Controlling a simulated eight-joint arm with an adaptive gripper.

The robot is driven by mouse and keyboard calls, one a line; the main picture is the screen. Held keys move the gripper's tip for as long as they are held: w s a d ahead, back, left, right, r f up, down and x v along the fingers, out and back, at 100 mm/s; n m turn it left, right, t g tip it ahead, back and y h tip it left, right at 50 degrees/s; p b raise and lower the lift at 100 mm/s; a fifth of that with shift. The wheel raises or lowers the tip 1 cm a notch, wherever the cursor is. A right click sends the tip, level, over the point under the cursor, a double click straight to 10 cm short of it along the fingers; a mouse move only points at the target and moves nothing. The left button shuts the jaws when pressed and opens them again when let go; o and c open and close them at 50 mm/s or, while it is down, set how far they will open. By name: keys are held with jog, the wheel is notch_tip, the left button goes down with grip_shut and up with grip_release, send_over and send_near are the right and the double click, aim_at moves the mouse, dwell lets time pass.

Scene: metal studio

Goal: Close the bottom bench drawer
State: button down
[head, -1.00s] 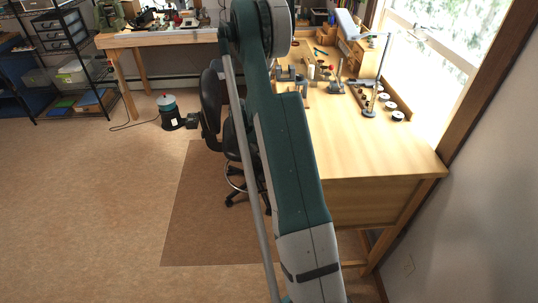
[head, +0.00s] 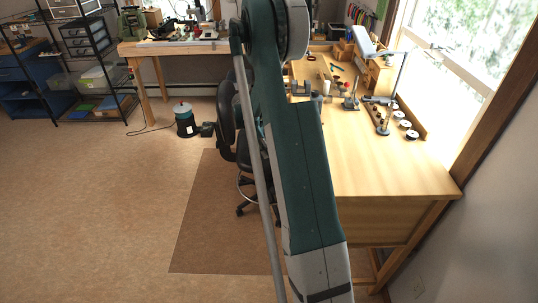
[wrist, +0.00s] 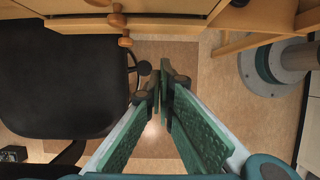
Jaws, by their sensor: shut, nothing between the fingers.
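The wooden bench (head: 400,170) stands right of centre in the head view, and my arm hides its drawer fronts there. In the wrist view, pale wooden drawer fronts (wrist: 175,22) with round wooden knobs (wrist: 117,20) show along the top edge. Another knob (wrist: 125,42) sits at the lower edge of these fronts. I cannot tell for sure which front is the bottom drawer or how far it stands out. My gripper (wrist: 164,82) is shut and empty, its green fingers meeting below the drawer fronts and apart from them. The gripper is not visible in the head view.
A black chair seat (wrist: 60,85) is close left of my gripper in the wrist view; the chair (head: 230,125) is partly hidden in the head view. A wooden bench leg (wrist: 225,40) is at the right. Open floor (head: 100,220) lies to the left.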

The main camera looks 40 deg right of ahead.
jog(key=c, duration=3.1)
grip_release()
jog(key=shift+c, duration=0.2)
jog(key=o, duration=0.7)
jog(key=shift+d+f, duration=0.15)
jog(key=shift+f, duration=0.05)
jog(key=o, duration=0.3)
jog(key=shift+d+f, duration=0.1)
jog(key=shift+f, duration=0.2)
notch_tip(320, 180, down, 12)
jog(key=w+d+m+g+h+b, duration=0.2)
jog(key=m+h+b, duration=0.3)
jog(key=m+h, duration=0.8)
jog(key=shift+w+d+f+m+g, duration=0.25)
jog(key=shift+w+g, duration=0.2)
jog(key=shift+g, duration=0.35)
jog(key=b+x, duration=0.2)
jog(key=x, duration=0.5)
jog(key=shift+d+r, duration=0.25)
jog(key=shift+d, duration=0.1)
